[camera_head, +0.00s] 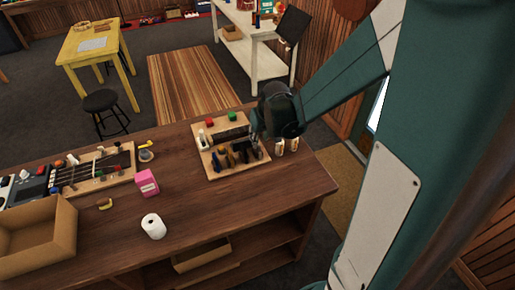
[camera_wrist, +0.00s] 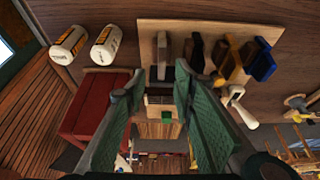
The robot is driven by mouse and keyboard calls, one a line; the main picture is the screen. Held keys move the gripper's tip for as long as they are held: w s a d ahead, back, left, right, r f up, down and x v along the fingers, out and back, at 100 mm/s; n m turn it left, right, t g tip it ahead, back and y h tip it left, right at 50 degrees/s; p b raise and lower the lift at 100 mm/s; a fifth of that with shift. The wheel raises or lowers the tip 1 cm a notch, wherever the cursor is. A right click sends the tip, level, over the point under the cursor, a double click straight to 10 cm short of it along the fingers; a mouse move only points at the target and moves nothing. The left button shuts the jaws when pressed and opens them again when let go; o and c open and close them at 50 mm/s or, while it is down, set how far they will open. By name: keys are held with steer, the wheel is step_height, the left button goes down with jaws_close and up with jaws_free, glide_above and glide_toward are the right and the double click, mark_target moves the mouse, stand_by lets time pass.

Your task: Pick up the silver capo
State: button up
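A wooden board (camera_head: 199,160) on the counter carries a row of small upright capos. In the wrist view, a greyish one (camera_wrist: 162,52), which looks like the silver capo, stands at the left end of the row. In the head view my gripper (camera_head: 258,134) is over the board's right side, and the arm hides part of the row.
Two pale labelled cylinders (camera_wrist: 88,45) stand left of the board in the wrist view. An off-white handled item (camera_wrist: 237,104) is right of the fingers. Red (camera_head: 209,121) and green (camera_head: 232,116) blocks sit at the board's back. A pink box (camera_head: 147,183) and white roll (camera_head: 153,226) stand left.

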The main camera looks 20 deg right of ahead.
steer(key=shift+f, duration=0.1)
steer(key=shift+x, duration=2.5)
steer(key=shift+a, duration=0.1)
jaws_close()
